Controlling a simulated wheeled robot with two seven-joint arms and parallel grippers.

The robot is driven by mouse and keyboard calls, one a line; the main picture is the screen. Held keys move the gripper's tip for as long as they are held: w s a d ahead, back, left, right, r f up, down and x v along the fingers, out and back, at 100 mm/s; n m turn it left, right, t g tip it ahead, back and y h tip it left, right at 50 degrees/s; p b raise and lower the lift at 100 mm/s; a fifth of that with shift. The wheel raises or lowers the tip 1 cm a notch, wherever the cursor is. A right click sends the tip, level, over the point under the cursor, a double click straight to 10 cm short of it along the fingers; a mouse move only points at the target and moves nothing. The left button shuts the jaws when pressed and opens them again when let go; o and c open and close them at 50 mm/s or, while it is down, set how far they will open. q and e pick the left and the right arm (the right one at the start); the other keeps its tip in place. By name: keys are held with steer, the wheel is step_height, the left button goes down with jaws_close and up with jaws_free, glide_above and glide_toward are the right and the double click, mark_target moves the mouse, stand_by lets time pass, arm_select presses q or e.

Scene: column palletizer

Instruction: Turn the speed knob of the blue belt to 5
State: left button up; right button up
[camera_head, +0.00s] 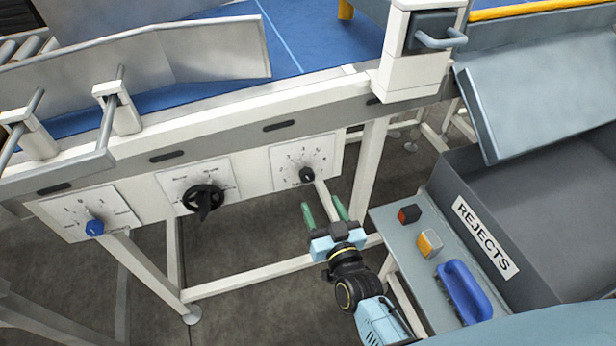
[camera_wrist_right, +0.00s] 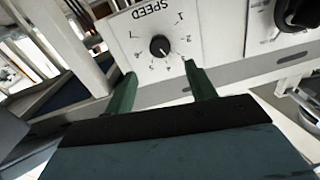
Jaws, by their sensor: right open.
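The speed knob (camera_head: 306,174) is a small round black dial on the right-hand white panel below the blue belt (camera_head: 325,38). In the right wrist view the same knob (camera_wrist_right: 160,46) sits on a panel with numbers around it and the word SPEED, both upside down. The mark on the knob is too small to read surely. My right gripper (camera_head: 322,207) has two green fingers, apart and empty, just below the knob. In the wrist view the right gripper (camera_wrist_right: 159,69) has its fingertips on either side of the knob's line, short of it. My left gripper is not seen.
A large black knob (camera_head: 203,199) and a blue knob (camera_head: 94,227) sit on panels to the left. A frame leg (camera_head: 369,172) stands right of the speed panel.

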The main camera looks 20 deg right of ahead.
mark_target(309, 179)
steer(key=w, duration=0.6)
steer(key=shift+a+b, duration=0.15)
steer(key=shift+b, duration=0.25)
steer(key=w, duration=0.4)
steer(key=shift+f+b, duration=0.1)
steer(key=shift+b, duration=0.25)
steer(key=shift+w, duration=0.25)
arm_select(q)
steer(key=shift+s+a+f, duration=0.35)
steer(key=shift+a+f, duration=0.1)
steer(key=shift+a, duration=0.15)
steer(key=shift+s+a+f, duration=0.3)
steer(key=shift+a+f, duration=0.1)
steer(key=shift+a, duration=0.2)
arm_select(e)
steer(key=shift+c, duration=0.6)
steer(key=c, duration=0.8)
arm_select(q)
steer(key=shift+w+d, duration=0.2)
arm_select(e)
steer(key=shift+c, duration=0.2)
